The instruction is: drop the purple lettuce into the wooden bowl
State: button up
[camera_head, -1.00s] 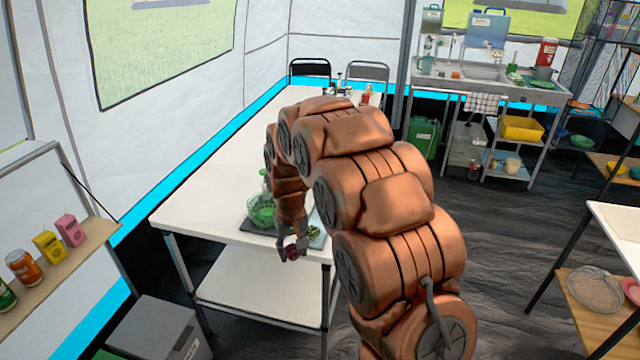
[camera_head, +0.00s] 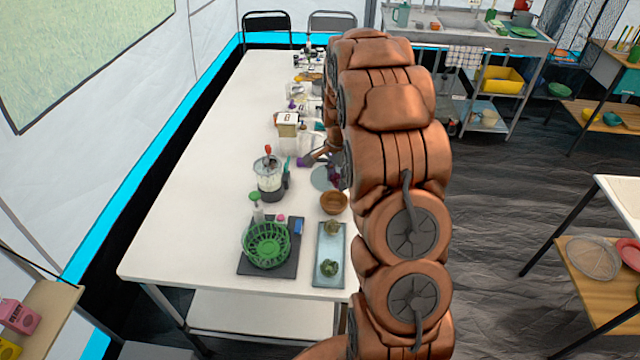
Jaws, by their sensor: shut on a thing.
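The wooden bowl (camera_head: 333,203), brown and round, stands near the table's right edge, behind the blue-grey tray. My gripper (camera_head: 335,169) is largely hidden behind my copper-coloured arm. It is shut on the purple lettuce (camera_head: 333,175), a small dark purple patch beside the arm. In the picture the lettuce lies just above the bowl, overlapping a pale round plate (camera_head: 319,180). The exact height of the lettuce and its gap to the bowl cannot be told.
A green basket (camera_head: 267,246) sits on a dark board at the table's front. The tray (camera_head: 330,276) beside it holds green items. A blender (camera_head: 268,178) stands left of the bowl. Several items line the table's far right side. The left of the white table (camera_head: 190,200) is clear.

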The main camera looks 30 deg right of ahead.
jog(key=shift+w+d+m, duration=0.3)
jog(key=shift+d+m, duration=0.1)
jog(key=shift+d, duration=0.15)
jog(key=p, duration=0.1)
send_over(337, 205)
jog(key=shift+f, duration=2.95)
jog(key=shift+w, duration=0.1)
jog(key=o, duration=0.9)
jog(key=shift+o, duration=0.2)
notch_tip(337, 205, up, 11)
jog(key=shift+f, duration=0.1)
jog(key=shift+r, duration=0.6)
